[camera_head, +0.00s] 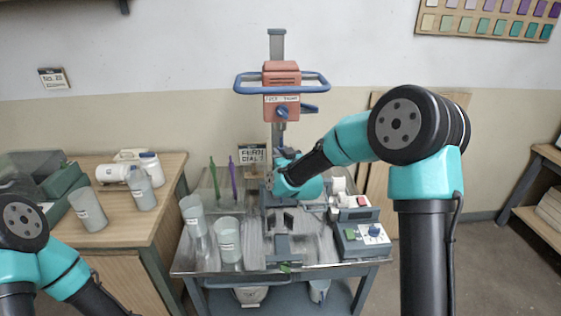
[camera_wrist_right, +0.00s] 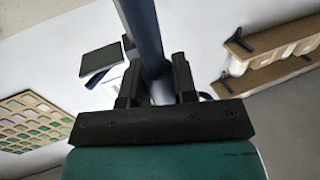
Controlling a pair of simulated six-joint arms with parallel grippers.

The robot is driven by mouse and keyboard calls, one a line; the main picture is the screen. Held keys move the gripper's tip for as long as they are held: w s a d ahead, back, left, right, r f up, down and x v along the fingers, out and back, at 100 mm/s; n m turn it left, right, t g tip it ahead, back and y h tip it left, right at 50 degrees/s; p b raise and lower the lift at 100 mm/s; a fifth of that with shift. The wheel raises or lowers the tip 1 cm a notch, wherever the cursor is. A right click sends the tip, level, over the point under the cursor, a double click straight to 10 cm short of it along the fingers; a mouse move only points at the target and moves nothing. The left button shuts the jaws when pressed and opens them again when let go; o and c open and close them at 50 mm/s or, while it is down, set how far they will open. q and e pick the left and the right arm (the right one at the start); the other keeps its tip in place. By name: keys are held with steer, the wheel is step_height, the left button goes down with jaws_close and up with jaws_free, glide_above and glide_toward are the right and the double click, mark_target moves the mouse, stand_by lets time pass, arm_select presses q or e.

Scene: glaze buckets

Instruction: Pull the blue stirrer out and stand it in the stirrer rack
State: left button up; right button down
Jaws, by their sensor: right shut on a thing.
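In the right wrist view, my right gripper (camera_wrist_right: 154,68) is shut on a dark blue shaft, the blue stirrer (camera_wrist_right: 141,25), which runs up out of the picture. In the head view, my right arm reaches over the cart from the right, and its wrist largely hides the gripper and stirrer; I cannot tell where the stirrer's lower end is. The clear stirrer rack (camera_head: 205,205) stands at the back left of the cart. A green stirrer (camera_head: 213,183) and a purple stirrer (camera_head: 232,183) stand upright in it. My left gripper is out of view.
Two translucent labelled buckets (camera_head: 229,245) (camera_head: 193,215) stand in front of the rack. An orange mixer (camera_head: 282,75) with a blue ring handle rises at the back. A control box (camera_head: 362,238) is at the cart's right. A side table (camera_head: 165,190) with containers is left.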

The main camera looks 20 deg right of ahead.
steer(key=s+a, duration=0.1)
steer(key=s, duration=0.6)
steer(key=shift+a, duration=0.25)
stand_by(0.7)
steer(key=shift+s, duration=0.1)
steer(key=s+r+h, duration=0.1)
steer(key=s, duration=0.7)
steer(key=shift+s+a+r+m, duration=0.25)
steer(key=shift+s+r+m, duration=0.05)
steer(key=shift+s+m, duration=0.1)
